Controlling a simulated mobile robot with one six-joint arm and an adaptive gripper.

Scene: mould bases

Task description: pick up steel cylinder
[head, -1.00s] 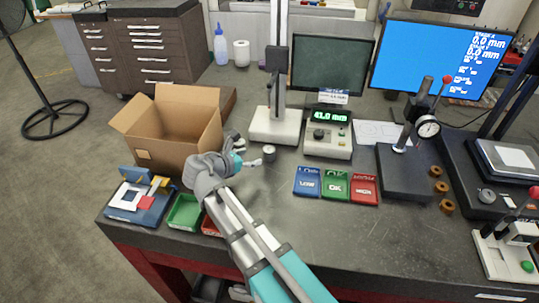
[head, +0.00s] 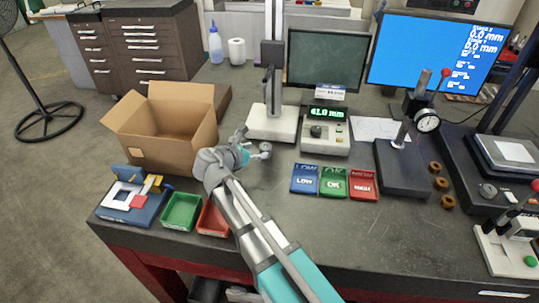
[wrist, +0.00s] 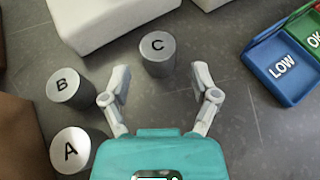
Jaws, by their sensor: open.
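Three steel cylinders stand upright on the dark bench in the wrist view: cylinder A (wrist: 70,150) at the lower left, cylinder B (wrist: 69,87) above it, and cylinder C (wrist: 157,54) at the top middle. My gripper (wrist: 161,72) is open and empty. Its fingertips stand apart on either side of the near part of cylinder C, with gaps between. In the head view my gripper (head: 256,146) is in front of the height gauge, with one cylinder (head: 265,148) visible at its fingers; the others are hidden or unclear there.
The white height gauge base (head: 272,123) stands just behind cylinder C. An open cardboard box (head: 165,140) is on the left. Blue LOW (head: 305,180), green OK (head: 333,183) and red (head: 363,186) bins are right. Green (head: 181,212) and red (head: 212,220) trays lie at the front.

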